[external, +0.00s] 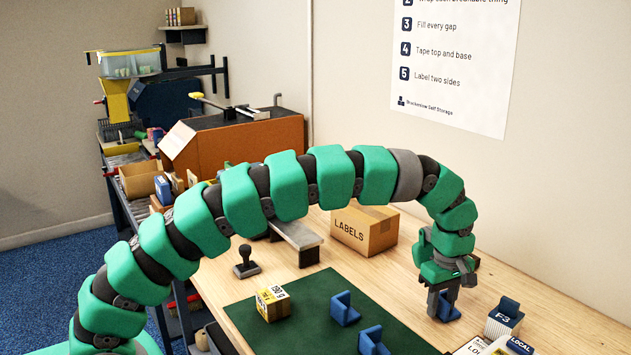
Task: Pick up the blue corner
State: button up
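Several blue corner pieces are in the external view. One blue corner (344,308) stands on the green mat (300,290), and a second blue corner (371,342) is nearer the front of the mat. A third blue corner (449,311) is on the right, directly at my gripper's fingertips and partly hidden by them. My gripper (441,303) points down beside or around this third corner. Whether its fingers are closed on the piece, and whether the piece touches the surface, I cannot tell.
A blue piece marked F3 (506,311) and a LOCAL label box (519,346) stand right of my gripper. A yellow-and-white block (273,303) sits on the mat. A LABELS carton (364,229) and a black stamp (246,262) stand behind. Bare wood lies behind the mat.

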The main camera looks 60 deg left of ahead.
grip_shut()
